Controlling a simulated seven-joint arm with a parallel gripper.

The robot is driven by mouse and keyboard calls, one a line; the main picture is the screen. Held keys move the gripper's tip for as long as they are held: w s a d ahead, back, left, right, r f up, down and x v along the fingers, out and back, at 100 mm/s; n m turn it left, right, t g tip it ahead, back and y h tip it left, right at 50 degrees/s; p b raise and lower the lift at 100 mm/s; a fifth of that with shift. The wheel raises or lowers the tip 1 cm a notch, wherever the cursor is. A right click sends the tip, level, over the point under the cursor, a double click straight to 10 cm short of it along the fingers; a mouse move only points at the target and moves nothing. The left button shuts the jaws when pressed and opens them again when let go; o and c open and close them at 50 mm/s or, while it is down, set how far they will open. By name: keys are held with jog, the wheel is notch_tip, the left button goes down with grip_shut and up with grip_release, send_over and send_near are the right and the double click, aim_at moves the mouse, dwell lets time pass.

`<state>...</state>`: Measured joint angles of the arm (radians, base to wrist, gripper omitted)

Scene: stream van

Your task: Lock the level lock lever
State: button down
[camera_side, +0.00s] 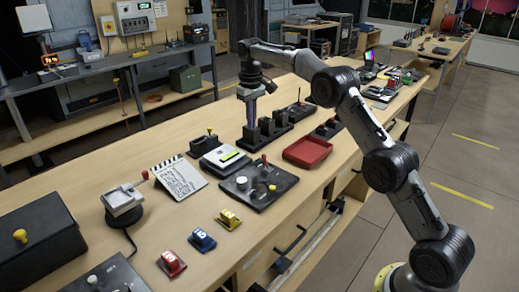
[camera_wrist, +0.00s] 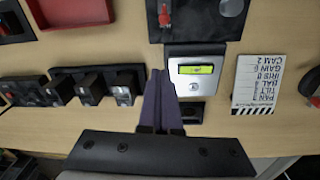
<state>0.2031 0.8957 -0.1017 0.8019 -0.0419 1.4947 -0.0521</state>
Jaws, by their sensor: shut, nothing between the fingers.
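No lever carries a readable label, so I cannot tell for certain which one is the level lock lever. A red-tipped lever (camera_side: 265,160) stands on a black panel (camera_side: 242,195) with pale knobs; the red lever (camera_wrist: 164,14) also shows at the top of the wrist view. Another red-tipped lever (camera_side: 145,175) is on a pale plate device (camera_side: 122,202) further left. My gripper (camera_side: 251,123) points down near a row of black blocks (camera_side: 282,124), apart from both levers. In the wrist view its purple fingers (camera_wrist: 160,76) are together, empty, beside the green-display box.
A green-display box (camera_side: 225,158), a black box with a yellow knob (camera_side: 204,144), a notepad card (camera_side: 180,178) and a red tray (camera_side: 307,152) surround the panel. Red, blue and yellow numbered blocks (camera_side: 202,240) sit near the front edge. Bare wood lies between them.

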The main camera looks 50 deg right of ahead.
aim_at(266, 162)
jog(key=f, duration=1)
jog(key=shift+w+d+f, duration=0.1)
jog(key=shift+w+d, duration=0.1)
jog(key=shift+d, duration=0.05)
jog(key=shift+s+a+r, duration=0.1)
jog(key=shift+s+r, duration=0.15)
jog(key=shift+s, duration=0.2)
jog(key=shift+s+a+r, duration=0.1)
jog(key=shift+s+r, duration=0.1)
jog(key=shift+s, duration=0.25)
jog(key=shift+s+a+r, duration=0.1)
jog(key=shift+s+r, duration=0.05)
jog(key=shift+s, duration=0.35)
jog(key=shift+s+a+r, duration=0.1)
jog(key=shift+s, duration=0.4)
